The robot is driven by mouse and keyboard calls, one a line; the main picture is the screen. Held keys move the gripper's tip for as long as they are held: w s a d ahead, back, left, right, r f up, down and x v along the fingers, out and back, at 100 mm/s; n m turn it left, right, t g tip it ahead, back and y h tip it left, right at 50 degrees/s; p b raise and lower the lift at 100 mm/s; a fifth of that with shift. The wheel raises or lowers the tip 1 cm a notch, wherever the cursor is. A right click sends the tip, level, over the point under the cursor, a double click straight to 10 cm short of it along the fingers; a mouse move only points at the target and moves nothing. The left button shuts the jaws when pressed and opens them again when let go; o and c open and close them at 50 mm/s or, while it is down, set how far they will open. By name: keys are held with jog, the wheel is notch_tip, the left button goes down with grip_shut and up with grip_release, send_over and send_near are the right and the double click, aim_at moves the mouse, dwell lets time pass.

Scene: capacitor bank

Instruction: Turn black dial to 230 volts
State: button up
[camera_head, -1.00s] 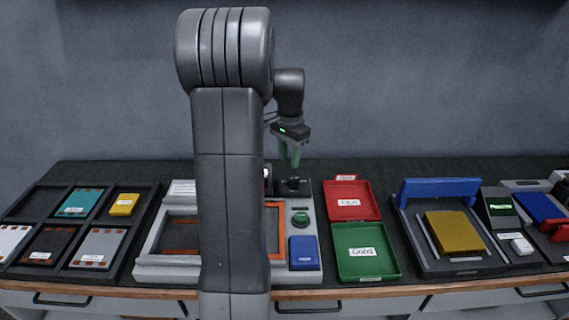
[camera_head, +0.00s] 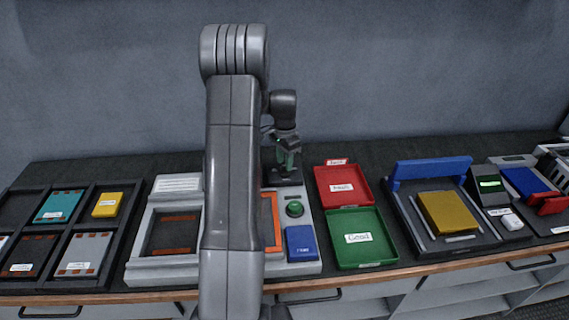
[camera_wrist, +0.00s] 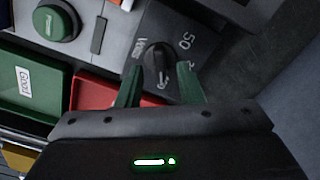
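The black dial (camera_wrist: 158,57) sits on a dark panel (camera_wrist: 192,22) with white markings, of which "50" is readable; other markings are partly hidden or cut off. My gripper (camera_wrist: 159,80) is in the wrist view with its two green fingers apart, one on each side of the dial's lower part. Whether the fingers touch the dial I cannot tell. In the head view my gripper (camera_head: 288,160) is low over the back of the grey test station (camera_head: 165,262), and the dial is hidden there behind it.
A green round button (camera_head: 294,208) and a blue block (camera_head: 301,243) are on the station in front of the dial. A red tray (camera_head: 342,187) and a green tray (camera_head: 358,238) lie to the right. A parts tray (camera_head: 75,227) is at the left.

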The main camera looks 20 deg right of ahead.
jog(key=shift+f, duration=1.15)
grip_shut()
jog(key=shift+n, duration=0.5)
jog(key=n+b, duration=0.2)
jog(key=n, duration=0.2)
jog(key=shift+n, duration=0.3)
jog(key=n+b, duration=0.1)
jog(key=n, duration=0.5)
jog(key=shift+b, duration=0.3)
jog(key=shift+r+n, duration=0.1)
jog(key=shift+n, duration=0.2)
